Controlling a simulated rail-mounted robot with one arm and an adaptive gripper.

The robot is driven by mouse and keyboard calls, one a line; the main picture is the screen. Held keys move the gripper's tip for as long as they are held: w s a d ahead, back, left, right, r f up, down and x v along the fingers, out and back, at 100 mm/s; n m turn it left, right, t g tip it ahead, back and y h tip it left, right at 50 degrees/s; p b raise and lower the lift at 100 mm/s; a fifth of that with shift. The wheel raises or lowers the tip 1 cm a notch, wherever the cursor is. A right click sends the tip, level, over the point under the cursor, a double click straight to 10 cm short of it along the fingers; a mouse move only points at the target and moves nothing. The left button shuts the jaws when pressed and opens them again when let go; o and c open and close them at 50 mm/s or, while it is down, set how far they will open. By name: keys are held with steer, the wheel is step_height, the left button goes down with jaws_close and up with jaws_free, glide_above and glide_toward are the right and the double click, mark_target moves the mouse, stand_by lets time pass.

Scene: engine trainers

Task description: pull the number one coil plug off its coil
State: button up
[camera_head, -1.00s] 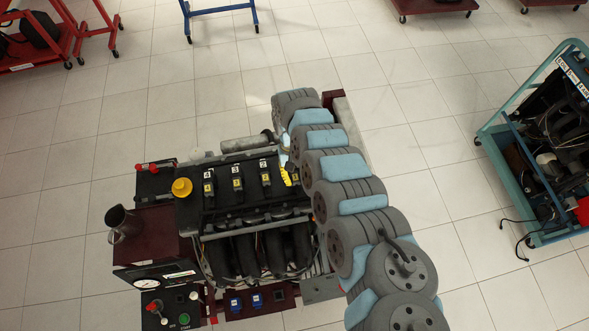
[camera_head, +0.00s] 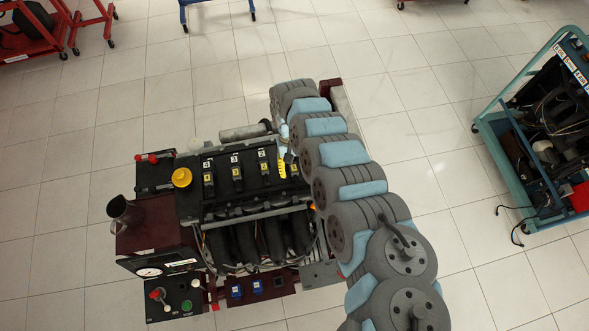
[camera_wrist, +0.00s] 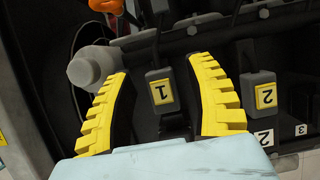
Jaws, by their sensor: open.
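The number one coil plug (camera_wrist: 163,92) is a dark grey block with a yellow "1" label, sitting on its coil in the wrist view. My gripper (camera_wrist: 160,68) is open, with one yellow ribbed finger on each side of this plug. Gaps show between the plug and both fingers. In the head view, my gripper (camera_head: 283,167) is over the right end of the coil row, and my arm hides much of the number one coil. The number two plug (camera_wrist: 264,95) is just outside the right finger.
A grey round cap (camera_wrist: 86,70) is close by the left finger, and an orange part (camera_wrist: 108,6) is at the top. A teal trainer cart (camera_head: 487,125) stands right on open floor.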

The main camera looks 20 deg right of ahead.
steer(key=v, duration=1.1)
steer(key=shift+r, duration=0.3)
steer(key=shift+w, duration=0.2)
